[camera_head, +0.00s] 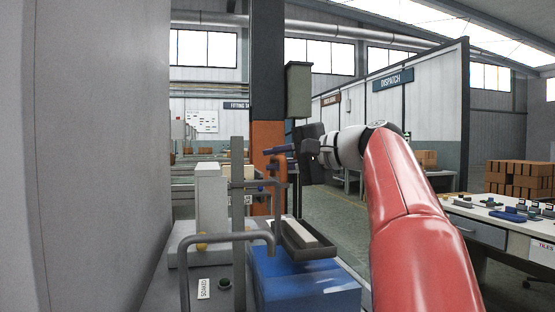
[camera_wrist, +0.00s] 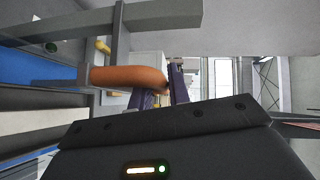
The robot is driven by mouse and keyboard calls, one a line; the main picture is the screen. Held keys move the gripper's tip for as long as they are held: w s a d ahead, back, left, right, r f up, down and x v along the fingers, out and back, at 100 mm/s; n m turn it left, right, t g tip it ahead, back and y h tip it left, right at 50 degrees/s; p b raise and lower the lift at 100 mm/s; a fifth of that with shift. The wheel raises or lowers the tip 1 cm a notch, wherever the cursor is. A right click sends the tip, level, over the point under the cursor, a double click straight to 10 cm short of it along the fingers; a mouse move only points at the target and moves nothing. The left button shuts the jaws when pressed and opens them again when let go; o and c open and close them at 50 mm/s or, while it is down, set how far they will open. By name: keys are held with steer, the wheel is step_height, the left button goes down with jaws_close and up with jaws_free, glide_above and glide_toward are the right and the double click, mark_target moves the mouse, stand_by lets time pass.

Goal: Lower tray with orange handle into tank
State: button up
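The orange handle (camera_wrist: 125,77) lies across the left of the wrist view, fixed to a dark grey bar at its left end. In that view the purple fingers of my gripper (camera_wrist: 163,90) are at its right end; whether they touch or hold it is unclear. In the head view my gripper (camera_head: 279,158) is above the dark tray, beside grey uprights, and the handle is hard to separate from an orange column behind. The dark tray (camera_head: 288,238), with a pale strip in it, is above the blue tank (camera_head: 305,290). Any gap between them is unclear.
A grey bent rail (camera_head: 225,238) stands close to the left of the tank. A pale block (camera_head: 210,200) and a labelled panel (camera_head: 205,288) are left of it. A white table with small parts (camera_head: 510,220) is at the right. Open floor lies behind the tank.

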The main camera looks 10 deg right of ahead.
jaws_close()
step_height(320, 180, down, 11)
steer(key=b, duration=0.7)
steer(key=shift+o, duration=2.4)
jaws_free()
